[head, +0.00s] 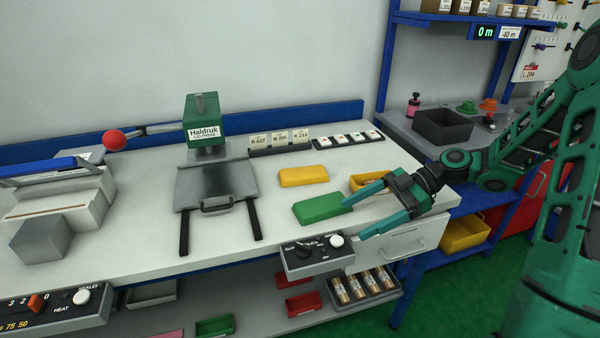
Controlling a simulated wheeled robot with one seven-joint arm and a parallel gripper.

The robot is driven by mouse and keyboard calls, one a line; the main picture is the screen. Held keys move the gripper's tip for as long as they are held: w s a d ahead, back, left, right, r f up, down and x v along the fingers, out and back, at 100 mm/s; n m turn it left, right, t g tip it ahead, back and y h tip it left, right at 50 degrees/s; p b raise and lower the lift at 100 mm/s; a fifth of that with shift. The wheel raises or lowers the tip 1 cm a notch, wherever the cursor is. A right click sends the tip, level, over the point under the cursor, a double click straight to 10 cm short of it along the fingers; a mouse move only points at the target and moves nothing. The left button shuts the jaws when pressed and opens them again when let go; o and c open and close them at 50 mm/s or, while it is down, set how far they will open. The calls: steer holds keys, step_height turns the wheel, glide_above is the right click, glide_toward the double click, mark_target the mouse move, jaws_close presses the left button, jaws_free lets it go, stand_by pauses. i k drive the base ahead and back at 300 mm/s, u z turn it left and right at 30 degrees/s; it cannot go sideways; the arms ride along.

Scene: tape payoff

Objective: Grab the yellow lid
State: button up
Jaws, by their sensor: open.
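The yellow lid (303,176) is a flat rectangular slab lying on the pale bench top, right of the green press. A green lid (318,207) of like shape lies in front of it. My gripper (353,220) is open and empty, its two teal fingers pointing left. The upper fingertip is at the right end of the green lid in the picture; I cannot tell if they touch. The yellow lid is up and left of the fingers, apart from them. A yellow open box (357,181) stands behind my gripper, partly hidden by it.
The green lid press (202,128) with a red-knobbed lever stands to the left, with a grey plate (217,184) in front. Labelled card holders (280,142) and a tray of small pieces (347,139) line the back. A control box (313,252) is at the front edge.

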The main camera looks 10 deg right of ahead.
mark_target(309, 174)
steer(key=i, duration=0.9)
